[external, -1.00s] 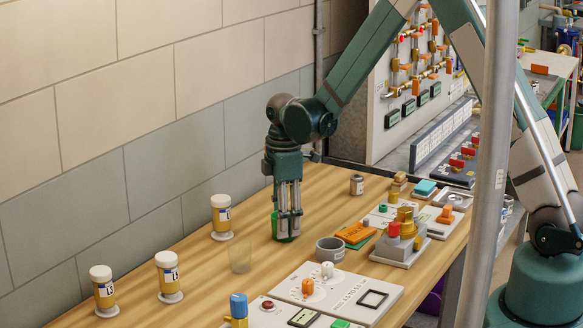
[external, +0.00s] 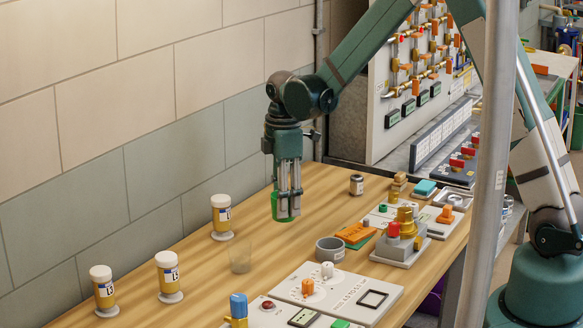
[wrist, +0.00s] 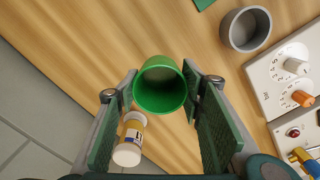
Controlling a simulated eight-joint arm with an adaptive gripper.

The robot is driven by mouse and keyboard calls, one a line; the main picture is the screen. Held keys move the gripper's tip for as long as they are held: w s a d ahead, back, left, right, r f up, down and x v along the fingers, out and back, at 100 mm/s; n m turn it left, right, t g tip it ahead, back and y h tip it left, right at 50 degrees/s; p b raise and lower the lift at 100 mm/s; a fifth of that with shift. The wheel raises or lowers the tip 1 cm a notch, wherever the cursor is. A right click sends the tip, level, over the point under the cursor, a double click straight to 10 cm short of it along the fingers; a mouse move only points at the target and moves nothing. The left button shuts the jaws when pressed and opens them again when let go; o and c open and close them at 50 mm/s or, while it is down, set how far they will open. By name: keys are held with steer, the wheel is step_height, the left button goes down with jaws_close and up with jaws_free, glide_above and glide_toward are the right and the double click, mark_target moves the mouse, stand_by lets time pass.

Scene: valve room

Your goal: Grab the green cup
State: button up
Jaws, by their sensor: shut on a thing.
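In the external view the fingers hide part of the cup.
A grey cup (external: 330,250) stands to the right and a clear cup (external: 240,258) below left. Several white-capped jars (external: 168,272) line the wall side.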

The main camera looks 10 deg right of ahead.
steer(key=shift+r, duration=2.15)
